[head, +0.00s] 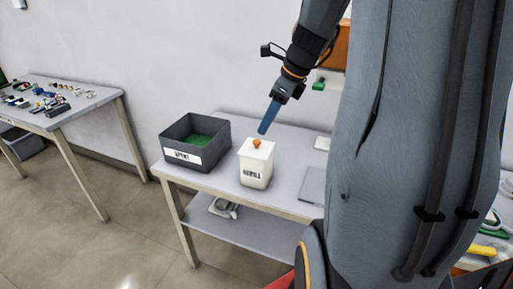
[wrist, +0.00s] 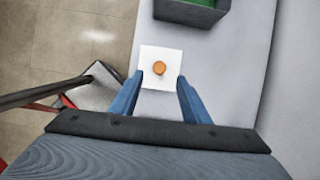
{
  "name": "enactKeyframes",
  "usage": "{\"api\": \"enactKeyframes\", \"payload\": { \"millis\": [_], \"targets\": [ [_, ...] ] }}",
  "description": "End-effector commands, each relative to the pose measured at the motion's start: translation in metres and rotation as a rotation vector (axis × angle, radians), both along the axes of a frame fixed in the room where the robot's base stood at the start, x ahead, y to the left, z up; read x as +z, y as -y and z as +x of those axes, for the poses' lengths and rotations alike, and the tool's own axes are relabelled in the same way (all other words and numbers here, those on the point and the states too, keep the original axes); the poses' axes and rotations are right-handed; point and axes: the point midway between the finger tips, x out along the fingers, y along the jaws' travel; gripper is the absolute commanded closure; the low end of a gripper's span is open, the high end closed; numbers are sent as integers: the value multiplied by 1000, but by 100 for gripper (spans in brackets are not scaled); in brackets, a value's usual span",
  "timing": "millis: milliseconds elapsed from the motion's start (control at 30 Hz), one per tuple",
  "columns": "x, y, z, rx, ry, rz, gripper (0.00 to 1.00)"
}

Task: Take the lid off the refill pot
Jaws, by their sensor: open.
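The white refill pot (head: 256,168) stands upright on the grey table, with a label on its front. Its white lid (head: 258,150) is on top and has an orange knob (head: 256,143). In the wrist view the lid (wrist: 149,80) appears as a white square with the orange knob (wrist: 159,68) near its middle. My gripper (head: 263,131) is above and just beside the pot in the head view. In the wrist view my gripper (wrist: 159,76) has its two blue fingers apart, one to each side of the knob in the picture. Nothing is between them in grip.
A dark grey bin (head: 193,142) with green contents and a label stands left of the pot. A flat grey plate (head: 312,185) lies to the right. A second table (head: 70,108) with small parts stands far left. The table front has some free room.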

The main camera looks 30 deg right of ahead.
Motion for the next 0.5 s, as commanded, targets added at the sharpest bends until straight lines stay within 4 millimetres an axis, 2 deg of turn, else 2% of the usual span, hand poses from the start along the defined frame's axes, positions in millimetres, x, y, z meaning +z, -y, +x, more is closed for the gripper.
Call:
{"api": "enactKeyframes", "payload": {
  "millis": [267,500],
  "targets": [
    [-26,-8,8,1,-3,1,57],
    [-58,-17,17,3,-3,1,57]
  ]
}}
